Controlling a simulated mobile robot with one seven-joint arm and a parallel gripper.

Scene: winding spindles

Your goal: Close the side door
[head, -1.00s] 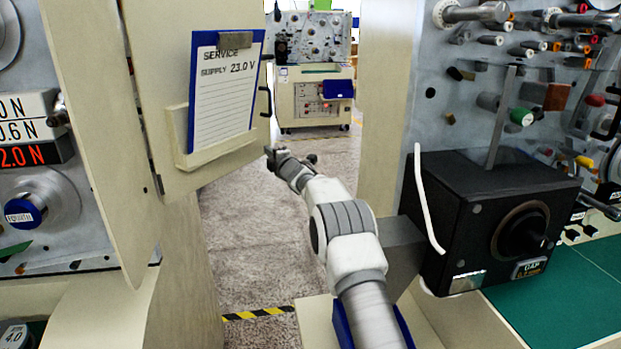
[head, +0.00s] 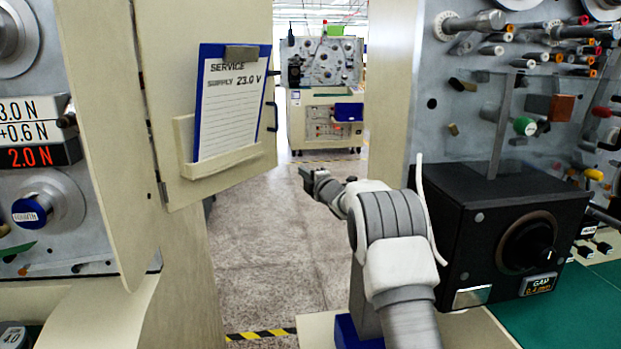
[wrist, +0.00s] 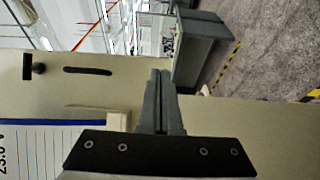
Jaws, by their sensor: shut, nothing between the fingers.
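The side door (head: 160,60) is a cream panel hinged on the left machine's cabinet, standing open at an angle into the gap between the two machines. A dark bar handle (head: 272,117) is near its free edge. A blue clipboard with a service sheet (head: 230,100) sits in a cream holder on the door. My gripper (head: 304,175) is shut and empty, to the right of the door's free edge and below handle height. In the wrist view, my fingers (wrist: 160,76) are in front of the cream panel (wrist: 235,112), with the handle (wrist: 87,71) at upper left; contact cannot be told.
Spindles project from the right machine (head: 460,80). The aisle floor (head: 270,230) is clear; another machine (head: 325,110) stands far back.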

